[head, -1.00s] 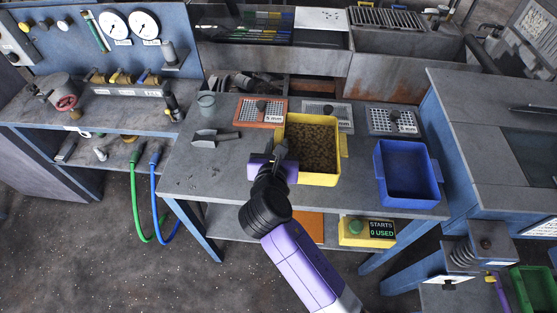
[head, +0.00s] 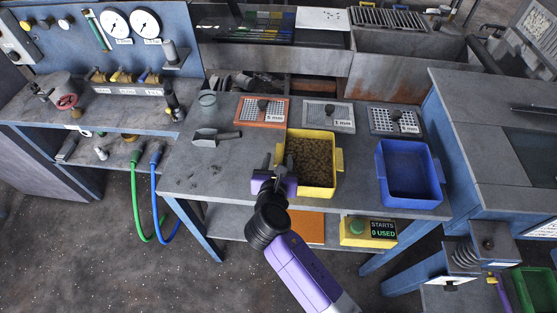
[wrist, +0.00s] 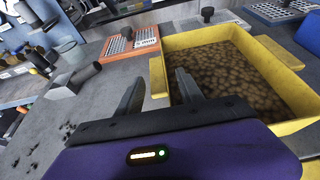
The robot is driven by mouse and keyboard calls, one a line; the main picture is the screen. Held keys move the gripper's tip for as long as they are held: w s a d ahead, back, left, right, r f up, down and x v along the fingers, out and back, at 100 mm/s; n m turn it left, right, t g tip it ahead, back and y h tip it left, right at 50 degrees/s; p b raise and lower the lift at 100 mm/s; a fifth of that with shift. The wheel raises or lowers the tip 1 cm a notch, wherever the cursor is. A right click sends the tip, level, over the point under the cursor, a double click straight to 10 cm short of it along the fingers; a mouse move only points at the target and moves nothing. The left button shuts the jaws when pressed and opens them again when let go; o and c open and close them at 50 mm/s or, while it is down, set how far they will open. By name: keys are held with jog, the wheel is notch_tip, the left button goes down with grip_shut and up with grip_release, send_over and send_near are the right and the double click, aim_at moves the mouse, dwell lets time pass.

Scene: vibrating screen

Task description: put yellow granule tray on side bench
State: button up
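The yellow granule tray (head: 336,165), filled with brown granules, sits on the grey middle bench (head: 235,170) near its front edge. In the wrist view the tray (wrist: 225,38) fills the right side, with a tab on its left wall. My gripper (head: 273,163) is at the tray's left side, in front of that tab. In the wrist view my gripper (wrist: 158,88) has its two fingers well apart and nothing clamped between them; the tab shows beyond and between them. Which surface is the side bench is not marked; benches stand at left (head: 110,118) and right (head: 455,130).
A blue tray (head: 411,200) stands to the right of the yellow one. Sieve panels (head: 262,109) lie behind, with a scoop (head: 215,137) and grey cup (head: 208,101) at left.

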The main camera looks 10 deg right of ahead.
jog(key=v, duration=1.2)
jog(key=s+d+f+m+y, duration=0.2)
jog(key=s+f+m+y, duration=0.1)
jog(key=s+m, duration=0.5)
jog(key=s+d+f+m+y, duration=0.2)
jog(key=s+f+m, duration=0.1)
jog(key=s+m, duration=0.55)
jog(key=s+d+r+m+t, duration=0.1)
jog(key=s+d+r+m, duration=0.3)
jog(key=s+r+m, duration=0.3)
jog(key=s+d+r+m+t, duration=0.1)
jog(key=s+d+r+m, duration=0.4)
jog(key=s+r+m, duration=0.2)
jog(key=shift+s+m+h, duration=0.4)
jog(key=shift+s+m, duration=0.55)
jog(key=shift+m, duration=0.1)
jog(key=shift+d, duration=0.15)
